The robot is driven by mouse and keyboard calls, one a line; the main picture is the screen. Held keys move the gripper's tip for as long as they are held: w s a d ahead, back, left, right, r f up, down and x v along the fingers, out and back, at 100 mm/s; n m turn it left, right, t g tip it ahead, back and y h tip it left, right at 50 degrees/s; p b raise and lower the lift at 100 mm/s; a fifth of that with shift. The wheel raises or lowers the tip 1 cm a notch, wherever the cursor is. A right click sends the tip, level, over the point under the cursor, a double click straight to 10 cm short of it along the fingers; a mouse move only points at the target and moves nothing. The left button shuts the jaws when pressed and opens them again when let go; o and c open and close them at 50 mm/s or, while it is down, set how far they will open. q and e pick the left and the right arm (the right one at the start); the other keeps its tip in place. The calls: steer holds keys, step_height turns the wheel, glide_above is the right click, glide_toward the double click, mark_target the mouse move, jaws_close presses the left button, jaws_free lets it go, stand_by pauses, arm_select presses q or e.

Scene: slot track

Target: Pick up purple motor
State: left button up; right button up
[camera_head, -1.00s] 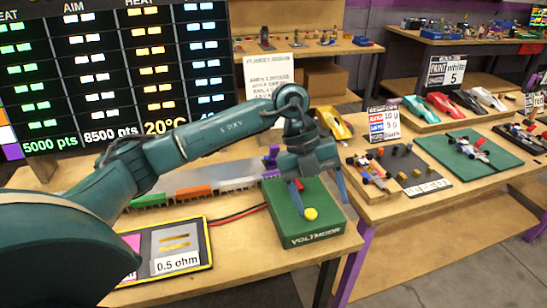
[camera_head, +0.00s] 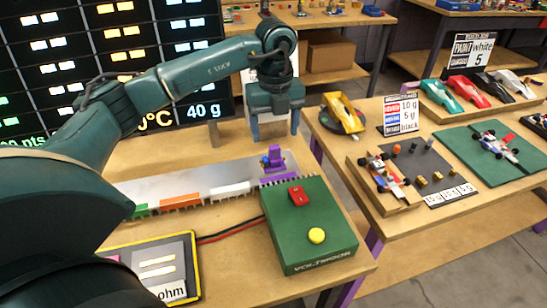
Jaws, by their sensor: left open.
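The purple motor (camera_head: 273,157) stands upright in the row at the back edge of the near table, just behind the green VOLTMOOR box (camera_head: 330,232). My left gripper (camera_head: 274,132) is open and points down, a little above and behind the motor in the picture. Its two fingers are spread apart and nothing shows between them. I cannot tell the exact gap in depth between the fingers and the motor. My right gripper is not in view.
White (camera_head: 230,190), orange (camera_head: 181,201) and green combs line the grey strip left of the motor. A 0.5 ohm plate (camera_head: 160,262) lies front left. Model cars fill the right table.

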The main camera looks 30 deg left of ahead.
mark_target(273, 147)
arm_select(q)
step_height(273, 147, down, 3)
steer(key=shift+f, duration=0.1)
steer(key=shift+a+f+p, duration=0.15)
steer(key=shift+f+p, duration=0.05)
steer(key=shift+f, duration=1.15)
steer(key=shift+a+f+p, duration=0.1)
steer(key=shift+f+p, duration=0.1)
steer(key=shift+f, duration=1.1)
steer(key=shift+c, duration=0.4)
